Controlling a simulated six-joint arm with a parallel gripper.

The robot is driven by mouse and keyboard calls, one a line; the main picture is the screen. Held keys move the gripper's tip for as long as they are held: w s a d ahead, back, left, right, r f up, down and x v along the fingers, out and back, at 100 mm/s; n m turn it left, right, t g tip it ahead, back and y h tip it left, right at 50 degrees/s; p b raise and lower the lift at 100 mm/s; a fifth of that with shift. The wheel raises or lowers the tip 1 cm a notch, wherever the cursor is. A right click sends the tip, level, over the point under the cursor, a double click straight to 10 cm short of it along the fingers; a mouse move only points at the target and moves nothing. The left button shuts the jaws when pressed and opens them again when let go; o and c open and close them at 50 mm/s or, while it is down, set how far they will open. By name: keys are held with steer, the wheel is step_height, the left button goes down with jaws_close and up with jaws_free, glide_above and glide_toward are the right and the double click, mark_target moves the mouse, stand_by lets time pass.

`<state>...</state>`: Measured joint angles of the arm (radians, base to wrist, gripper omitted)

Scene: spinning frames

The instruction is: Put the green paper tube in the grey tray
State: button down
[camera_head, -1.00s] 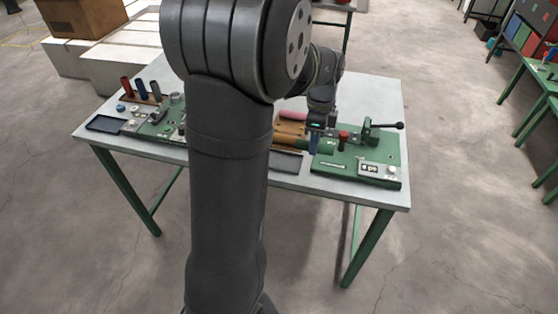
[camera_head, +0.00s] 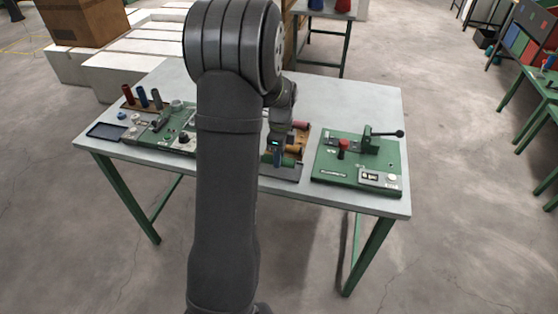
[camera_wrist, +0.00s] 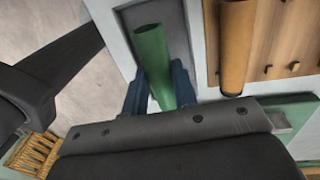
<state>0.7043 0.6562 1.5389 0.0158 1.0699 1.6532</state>
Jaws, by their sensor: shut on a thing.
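The green paper tube (camera_wrist: 152,55) is between the two blue fingers of my gripper (camera_wrist: 160,88) in the wrist view, and the gripper is shut on it. The tube's open end points away from the gripper. Behind the tube lies the grey tray (camera_wrist: 178,25), partly hidden by the tube and fingers. In the head view my gripper (camera_head: 279,156) is low at the front middle of the table, with the green tube (camera_head: 291,162) in it. It is over or close to the grey tray (camera_head: 290,175), which my arm partly covers. I cannot tell whether the tube touches the tray.
A wooden rack (camera_wrist: 282,40) with a tan tube (camera_wrist: 237,45) lies beside the tray. A green machine base (camera_head: 340,175) with a lever stands to the right. Another machine, a dark tray (camera_head: 105,131) and several upright tubes stand at the left. The back right tabletop is clear.

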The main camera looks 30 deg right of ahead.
steer(key=shift+f, duration=1)
steer(key=shift+f, duration=0.2)
steer(key=c, duration=1.5)
jaws_free()
steer(key=shift+o, duration=0.2)
step_height(320, 180, up, 12)
steer(key=d, duration=0.1)
steer(key=shift+w+r, duration=0.15)
steer(key=shift+w, duration=0.3)
